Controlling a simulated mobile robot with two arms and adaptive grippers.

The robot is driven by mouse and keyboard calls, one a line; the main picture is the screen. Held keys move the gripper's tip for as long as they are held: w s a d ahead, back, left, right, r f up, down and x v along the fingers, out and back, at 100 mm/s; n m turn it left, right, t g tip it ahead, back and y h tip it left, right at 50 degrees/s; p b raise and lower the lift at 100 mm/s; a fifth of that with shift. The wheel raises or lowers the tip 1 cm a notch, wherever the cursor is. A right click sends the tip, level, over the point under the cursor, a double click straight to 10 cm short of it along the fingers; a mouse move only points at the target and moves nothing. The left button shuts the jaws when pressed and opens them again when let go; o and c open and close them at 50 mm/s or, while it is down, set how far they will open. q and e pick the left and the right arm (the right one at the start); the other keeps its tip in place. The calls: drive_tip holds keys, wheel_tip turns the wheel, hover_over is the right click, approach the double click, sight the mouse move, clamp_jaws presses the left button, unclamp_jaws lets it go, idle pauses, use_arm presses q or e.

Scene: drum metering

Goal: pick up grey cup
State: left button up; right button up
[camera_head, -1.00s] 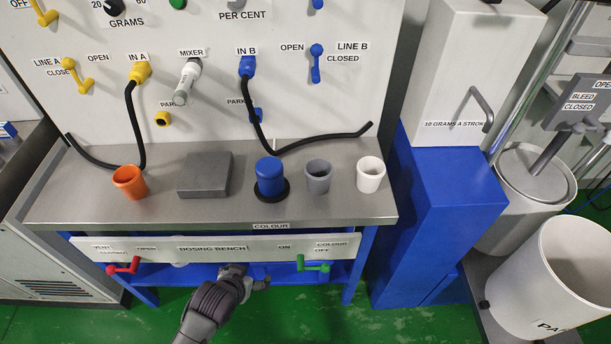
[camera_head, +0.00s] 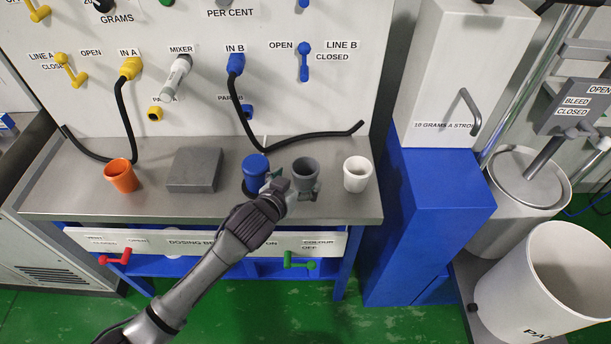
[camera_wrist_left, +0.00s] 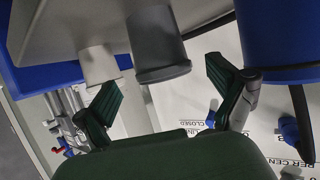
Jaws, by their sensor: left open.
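The grey cup (camera_head: 306,169) stands upright on the metal bench, between a blue cylinder (camera_head: 256,168) and a white cup (camera_head: 357,174). My left gripper (camera_head: 296,187) is open at the near side of the grey cup, partly covering its lower part. In the left wrist view, the grey cup (camera_wrist_left: 155,40) shows in the gap between the two spread fingers of my left gripper (camera_wrist_left: 163,80). The white cup (camera_wrist_left: 98,65) and the blue cylinder (camera_wrist_left: 280,40) flank it there. I cannot tell whether a finger touches the cup. My right gripper is not in view.
An orange cup (camera_head: 121,176) and a grey block (camera_head: 194,169) stand on the left of the bench (camera_head: 72,195). Black hoses (camera_head: 335,131) lie behind the cups. Red (camera_head: 117,258) and green (camera_head: 300,261) handles stick out at the bench front.

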sight(309, 166)
use_arm(q)
drive_tip(key=shift+x, duration=2.6)
drive_tip(key=c, duration=1.1)
drive_tip(key=shift+c, duration=0.9)
drive_tip(key=shift+r, duration=0.1)
